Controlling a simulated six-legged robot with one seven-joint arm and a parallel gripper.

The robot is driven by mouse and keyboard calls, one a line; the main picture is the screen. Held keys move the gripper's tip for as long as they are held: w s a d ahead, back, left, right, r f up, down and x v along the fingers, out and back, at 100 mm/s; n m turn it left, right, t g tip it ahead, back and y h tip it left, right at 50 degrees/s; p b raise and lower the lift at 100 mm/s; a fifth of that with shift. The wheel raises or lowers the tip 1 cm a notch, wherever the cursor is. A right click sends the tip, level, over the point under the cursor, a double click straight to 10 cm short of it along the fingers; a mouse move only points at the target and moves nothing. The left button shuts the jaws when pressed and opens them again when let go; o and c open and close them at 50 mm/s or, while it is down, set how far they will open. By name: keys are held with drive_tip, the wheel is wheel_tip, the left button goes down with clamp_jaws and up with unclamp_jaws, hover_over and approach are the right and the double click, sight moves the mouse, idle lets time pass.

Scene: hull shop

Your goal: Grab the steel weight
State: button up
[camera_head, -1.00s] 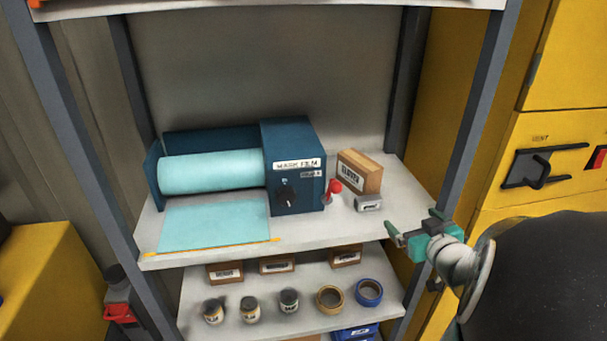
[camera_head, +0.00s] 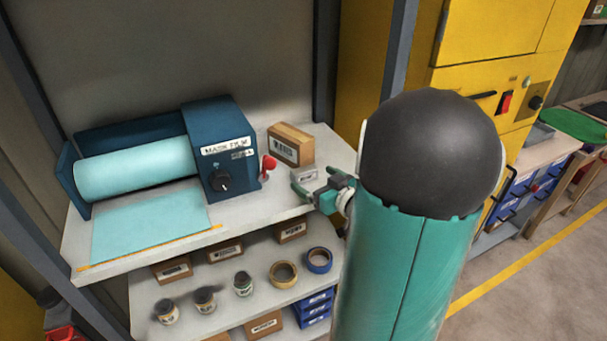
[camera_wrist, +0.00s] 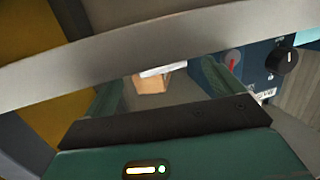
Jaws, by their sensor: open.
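The steel weight (camera_head: 304,174) is a small grey block with a pale label, lying on the upper shelf in front of a cardboard box. My gripper (camera_head: 315,182) is open and empty at the front right of the shelf, close in front of the weight in the head view. In the wrist view, which looks upside down, the weight (camera_wrist: 163,70) shows between my two open fingers, with the box behind it. The gripper does not appear to touch the weight. My arm hides the shelf's right end in the head view.
The cardboard box (camera_head: 290,144) stands right behind the weight. A blue mask film machine (camera_head: 221,150) with a red-knobbed lever (camera_head: 268,164) is close to its left. The lower shelf (camera_head: 255,307) holds jars, tape rolls and boxes. A grey shelf post (camera_head: 392,62) rises at the right.

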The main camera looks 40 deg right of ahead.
sight(308, 175)
drive_tip(key=w, duration=0.3)
drive_tip(key=w+f, duration=0.1)
drive_tip(key=w, duration=0.1)
drive_tip(key=shift+w+d, duration=0.2)
drive_tip(key=c, duration=1.5)
drive_tip(key=shift+o, duration=0.2)
drive_tip(key=shift+r, duration=0.15)
